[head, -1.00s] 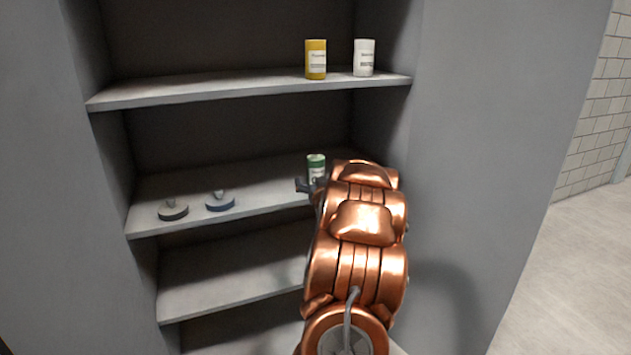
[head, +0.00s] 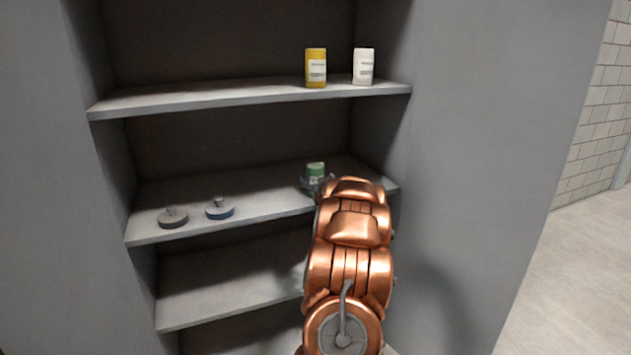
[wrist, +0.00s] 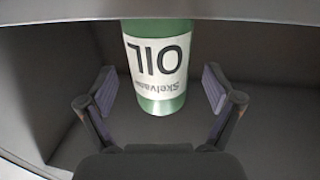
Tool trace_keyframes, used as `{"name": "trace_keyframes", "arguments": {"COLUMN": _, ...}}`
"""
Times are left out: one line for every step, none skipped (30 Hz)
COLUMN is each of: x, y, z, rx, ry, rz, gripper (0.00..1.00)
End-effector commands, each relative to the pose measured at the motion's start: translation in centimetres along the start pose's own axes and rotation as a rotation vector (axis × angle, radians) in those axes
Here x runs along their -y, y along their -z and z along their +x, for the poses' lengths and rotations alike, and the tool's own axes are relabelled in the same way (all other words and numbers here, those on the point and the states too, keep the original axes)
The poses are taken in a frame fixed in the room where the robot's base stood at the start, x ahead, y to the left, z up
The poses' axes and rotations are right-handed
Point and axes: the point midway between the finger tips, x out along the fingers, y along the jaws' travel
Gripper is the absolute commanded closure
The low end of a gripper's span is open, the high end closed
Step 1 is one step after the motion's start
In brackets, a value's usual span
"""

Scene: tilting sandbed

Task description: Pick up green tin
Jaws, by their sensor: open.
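The green tin (head: 316,170) stands on the middle shelf (head: 262,197), near its right end. In the wrist view the green tin (wrist: 160,103) shows a white label reading "OIL", upside down in the picture. My gripper (wrist: 160,92) is open, with one finger on each side of the tin and a visible gap to both. In the head view my gripper (head: 316,185) is at the tin's lower part, and my arm hides part of it.
A yellow tin (head: 316,68) and a white tin (head: 363,66) stand on the shelf above. The shelf wall is close on the right.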

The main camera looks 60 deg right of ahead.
Motion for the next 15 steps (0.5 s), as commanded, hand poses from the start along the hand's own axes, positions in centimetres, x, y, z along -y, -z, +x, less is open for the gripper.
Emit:
{"name": "trace_keyframes", "arguments": {"x": 0.0, "y": 0.0, "z": 0.6, "rx": 0.001, "ry": 0.001, "rz": -0.002, "gripper": 0.09}}
{"name": "trace_keyframes", "arguments": {"x": 0.0, "y": 0.0, "z": 0.9, "rx": 0.002, "ry": 0.0, "rz": -0.002, "gripper": 0.09}}
{"name": "trace_keyframes", "arguments": {"x": 0.0, "y": 0.0, "z": 1.3, "rx": 0.003, "ry": 0.0, "rz": -0.001, "gripper": 0.09}}
{"name": "trace_keyframes", "arguments": {"x": 0.0, "y": 0.0, "z": 1.5, "rx": 0.003, "ry": 0.0, "rz": -0.001, "gripper": 0.09}}
{"name": "trace_keyframes", "arguments": {"x": 0.0, "y": 0.0, "z": 1.7, "rx": 0.002, "ry": 0.0, "rz": -0.001, "gripper": 0.09}}
{"name": "trace_keyframes", "arguments": {"x": 0.0, "y": 0.1, "z": 2.0, "rx": 0.002, "ry": 0.0, "rz": -0.002, "gripper": 0.09}}
{"name": "trace_keyframes", "arguments": {"x": 0.0, "y": 0.1, "z": 2.1, "rx": 0.001, "ry": 0.0, "rz": -0.002, "gripper": 0.09}}
{"name": "trace_keyframes", "arguments": {"x": 0.0, "y": 0.0, "z": 2.2, "rx": 0.002, "ry": 0.0, "rz": -0.001, "gripper": 0.09}}
{"name": "trace_keyframes", "arguments": {"x": 0.0, "y": 0.0, "z": 2.2, "rx": 0.002, "ry": 0.0, "rz": -0.001, "gripper": 0.09}}
{"name": "trace_keyframes", "arguments": {"x": 0.0, "y": 0.0, "z": 2.2, "rx": 0.002, "ry": 0.0, "rz": -0.001, "gripper": 0.09}}
{"name": "trace_keyframes", "arguments": {"x": 0.0, "y": 0.0, "z": 2.2, "rx": 0.002, "ry": 0.0, "rz": -0.001, "gripper": 0.09}}
{"name": "trace_keyframes", "arguments": {"x": 0.0, "y": 0.0, "z": 2.2, "rx": 0.002, "ry": 0.0, "rz": -0.001, "gripper": 0.09}}
{"name": "trace_keyframes", "arguments": {"x": 0.0, "y": 0.0, "z": 2.2, "rx": 0.002, "ry": 0.0, "rz": -0.001, "gripper": 0.09}}
{"name": "trace_keyframes", "arguments": {"x": 0.0, "y": 0.0, "z": 2.2, "rx": 0.002, "ry": 0.0, "rz": -0.001, "gripper": 0.09}}
{"name": "trace_keyframes", "arguments": {"x": 0.0, "y": 0.0, "z": 2.2, "rx": 0.002, "ry": 0.0, "rz": -0.001, "gripper": 0.11}}
